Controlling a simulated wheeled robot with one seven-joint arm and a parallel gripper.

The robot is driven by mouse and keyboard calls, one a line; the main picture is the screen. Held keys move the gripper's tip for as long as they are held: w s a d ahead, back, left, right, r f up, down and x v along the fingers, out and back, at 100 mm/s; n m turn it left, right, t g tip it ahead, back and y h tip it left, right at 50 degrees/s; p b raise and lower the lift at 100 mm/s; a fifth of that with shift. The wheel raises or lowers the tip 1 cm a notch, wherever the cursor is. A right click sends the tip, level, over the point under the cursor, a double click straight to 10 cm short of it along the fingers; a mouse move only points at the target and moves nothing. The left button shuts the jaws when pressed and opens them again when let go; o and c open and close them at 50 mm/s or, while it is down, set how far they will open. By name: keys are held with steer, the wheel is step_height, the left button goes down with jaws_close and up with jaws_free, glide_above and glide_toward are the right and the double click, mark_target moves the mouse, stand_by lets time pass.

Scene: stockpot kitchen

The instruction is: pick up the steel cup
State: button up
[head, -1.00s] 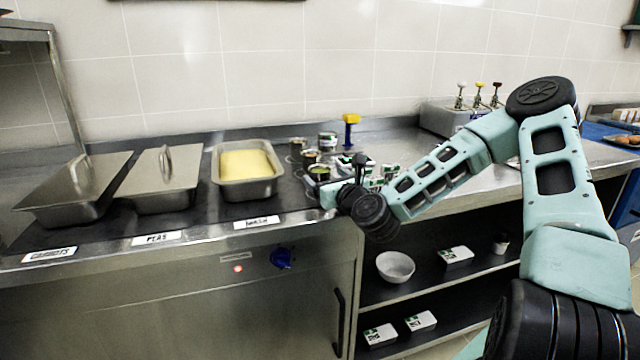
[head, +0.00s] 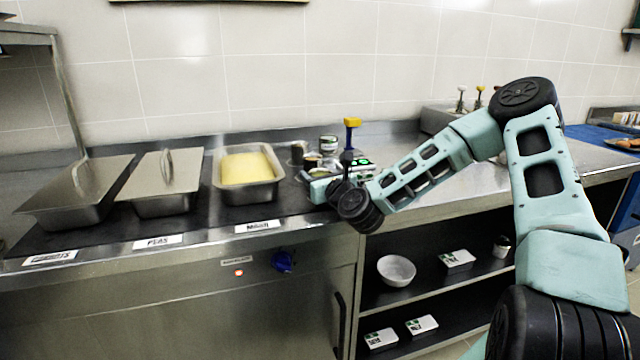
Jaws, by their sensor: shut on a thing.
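My gripper (head: 313,174) is at the end of my mint-green arm, low among a group of small cups on the counter just right of the yellow-filled pan. It is shut on a small steel cup (head: 312,160), which is mostly hidden by the gripper and wrist. Its fingertips are too small to make out clearly. I cannot tell whether the cup touches the counter. A dark cup (head: 297,154) stands just behind it to the left, and another cup (head: 328,144) with a dark body stands farther back.
A pan of yellow food (head: 247,169) stands left of the gripper, with two lidded pans (head: 160,180) beyond it. A yellow-topped dispenser (head: 352,133) stands behind the wrist. A white bowl (head: 396,270) and labelled boxes sit on the shelves below. The counter right of my forearm looks clear.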

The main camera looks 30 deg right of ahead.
step_height(320, 180, up, 10)
steer(key=p, duration=0.1)
steer(key=shift+p, duration=0.3)
